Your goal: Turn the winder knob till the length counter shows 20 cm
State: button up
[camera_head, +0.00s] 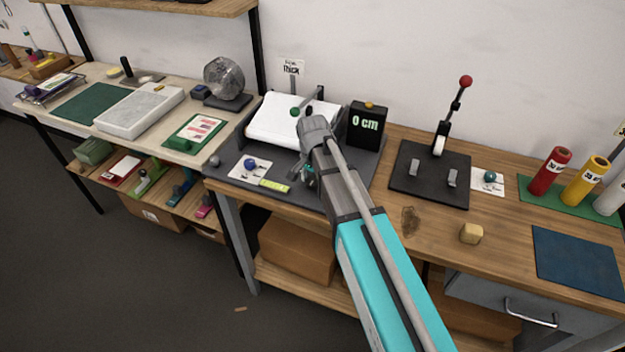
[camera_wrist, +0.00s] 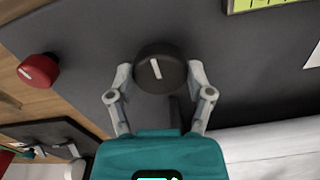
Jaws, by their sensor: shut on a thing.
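The winder knob (camera_wrist: 158,70) is round and black with a white line, which stands nearly upright in the wrist view with its top leaning slightly left. My gripper (camera_wrist: 160,76) has its two grey fingers around the knob's sides, shut on it. In the head view my gripper (camera_head: 309,178) is low over the front of the dark grey winder base (camera_head: 345,178), and my arm hides the knob there. The length counter (camera_head: 366,124) is a black box behind and right of my gripper, reading "0 cm" in green.
A red knob (camera_wrist: 38,71) lies beside the winder knob in the wrist view. A white block-shaped unit (camera_head: 280,125) stands at the back of the base. A yellow-green strip (camera_head: 273,186) lies near its front edge. A black lever press (camera_head: 430,178) stands to the right.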

jog(key=shift+c, duration=0.5)
jog(key=shift+n, duration=0.4)
jog(key=n, duration=0.8)
jog(key=shift+d+n, duration=0.1)
jog(key=shift+n, duration=0.3)
jog(key=n, duration=0.5)
jog(key=shift+n, duration=0.3)
jog(key=n, duration=0.5)
jog(key=shift+w+d, duration=0.1)
